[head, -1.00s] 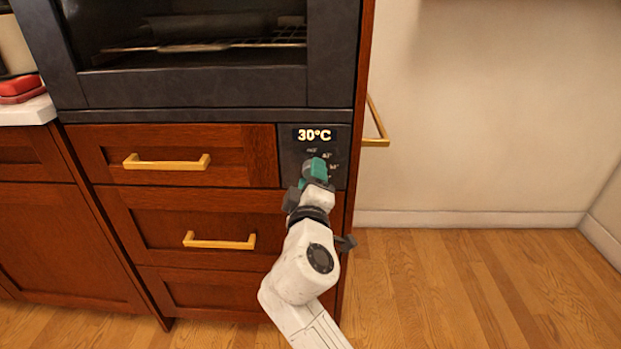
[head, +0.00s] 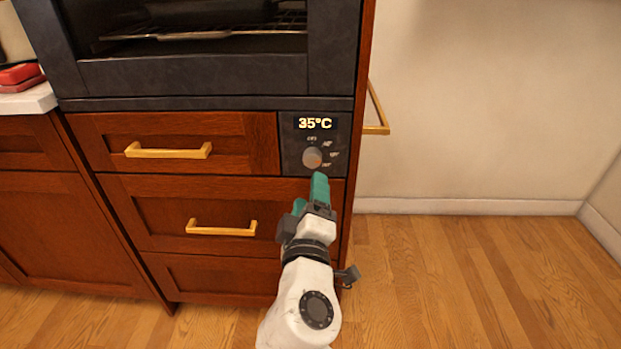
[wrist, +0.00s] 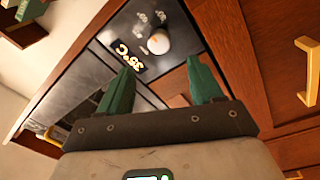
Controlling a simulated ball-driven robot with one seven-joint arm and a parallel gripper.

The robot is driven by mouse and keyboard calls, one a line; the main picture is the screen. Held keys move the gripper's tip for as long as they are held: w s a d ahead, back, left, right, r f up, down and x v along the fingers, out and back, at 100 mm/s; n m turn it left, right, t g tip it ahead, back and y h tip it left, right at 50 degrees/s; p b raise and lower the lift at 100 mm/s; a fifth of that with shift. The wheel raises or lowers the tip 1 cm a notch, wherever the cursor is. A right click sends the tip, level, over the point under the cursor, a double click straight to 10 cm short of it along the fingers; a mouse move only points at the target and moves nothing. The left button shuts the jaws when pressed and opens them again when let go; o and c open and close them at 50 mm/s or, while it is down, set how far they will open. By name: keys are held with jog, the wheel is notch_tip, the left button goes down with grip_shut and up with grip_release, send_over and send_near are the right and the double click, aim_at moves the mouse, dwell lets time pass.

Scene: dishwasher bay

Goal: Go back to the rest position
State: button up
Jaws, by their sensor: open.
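My gripper (head: 309,192) has teal fingers and sits just below and in front of the oven's control panel in the head view. In the wrist view my gripper (wrist: 163,88) is open, with its two fingers apart and nothing between them. The round knob (head: 312,157) on the panel is in full view and apart from the fingers. It also shows beyond the fingertips in the wrist view (wrist: 158,42). The display (head: 315,123) above the knob reads 35°C.
The dark oven (head: 205,85) is above wooden drawers with gold handles (head: 168,151) and (head: 221,228). A gold handle (head: 377,115) sticks out at the cabinet's right side. A white counter (head: 28,101) with a red item is at left. The wooden floor (head: 460,275) at right is clear.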

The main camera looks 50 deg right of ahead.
jog(key=shift+v, duration=0.9)
jog(key=s+d+f+m+g+y, duration=0.1)
jog(key=s+d+f+g+y, duration=0.2)
jog(key=f, duration=0.5)
jog(key=s+f+m+g+y, duration=0.2)
jog(key=s+f+y, duration=0.15)
jog(key=f, duration=0.55)
jog(key=s+a+f+g+y, duration=0.5)
jog(key=s+a+f+y, duration=0.35)
jog(key=s+f, duration=0.4)
notch_tip(320, 180, up, 28)
jog(key=p, duration=2.8)
jog(key=shift+s+a+r+g, duration=0.15)
jog(key=shift+s+a+g, duration=0.15)
jog(key=shift+a, duration=0.05)
jog(key=shift+c, duration=0.3)
